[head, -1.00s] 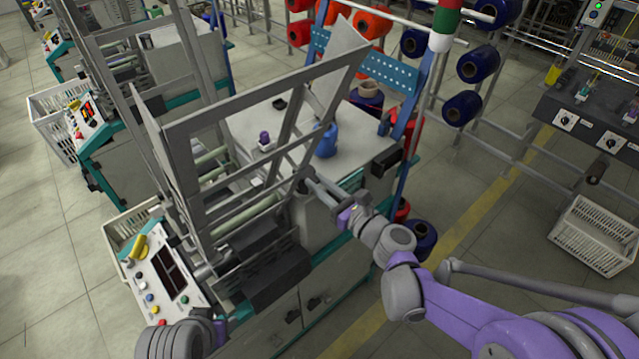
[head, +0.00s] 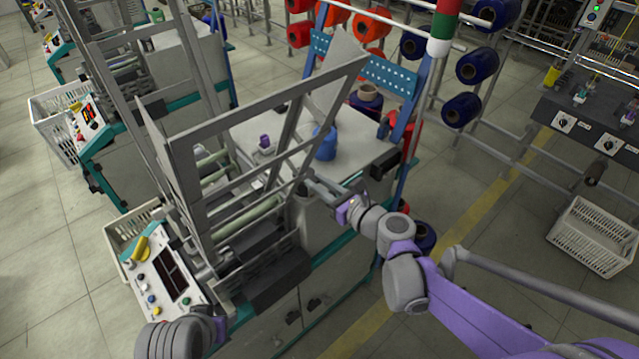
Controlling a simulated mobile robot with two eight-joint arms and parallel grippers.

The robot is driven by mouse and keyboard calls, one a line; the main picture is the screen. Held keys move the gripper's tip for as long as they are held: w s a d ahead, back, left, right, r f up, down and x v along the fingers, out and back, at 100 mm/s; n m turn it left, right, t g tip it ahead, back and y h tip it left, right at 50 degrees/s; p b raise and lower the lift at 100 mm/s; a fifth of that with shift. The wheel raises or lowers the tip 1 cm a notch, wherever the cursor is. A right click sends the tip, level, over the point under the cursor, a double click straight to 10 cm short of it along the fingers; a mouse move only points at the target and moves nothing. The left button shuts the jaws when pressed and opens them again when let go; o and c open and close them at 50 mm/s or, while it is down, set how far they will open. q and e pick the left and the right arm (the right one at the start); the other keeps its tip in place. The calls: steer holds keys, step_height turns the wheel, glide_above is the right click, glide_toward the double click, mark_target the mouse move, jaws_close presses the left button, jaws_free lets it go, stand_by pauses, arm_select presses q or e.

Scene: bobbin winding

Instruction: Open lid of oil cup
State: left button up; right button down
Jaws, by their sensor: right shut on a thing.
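My right gripper (head: 314,188) reaches in from the right to the near edge of the machine, just right of the tilted grey frame. It is shut on a small dark part (head: 301,189), which seems to be the lid of the oil cup. The fingers and frame cover most of it, so I cannot tell how far the lid is open. The cup's body cannot be made out. Part of my left arm shows at the bottom left, but its gripper fingers are not in view.
The tilted grey frame (head: 268,105) stands close left of my right gripper. A blue container (head: 325,143) and a small purple item (head: 264,141) are on the machine's light top (head: 353,152). A control panel (head: 160,278) is at the lower left. A white crate (head: 597,236) stands on the floor at right.

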mark_target(314, 180)
steer(key=r+g, duration=0.1)
steer(key=g+h, duration=0.1)
steer(key=r+h, duration=0.1)
steer(key=shift+w+a+r+g, duration=0.3)
steer(key=shift+w+a+g, duration=0.05)
steer(key=shift+g, duration=0.05)
steer(key=shift+w+a+r, duration=0.15)
steer(key=shift+w+r, duration=0.15)
steer(key=shift+r, duration=0.25)
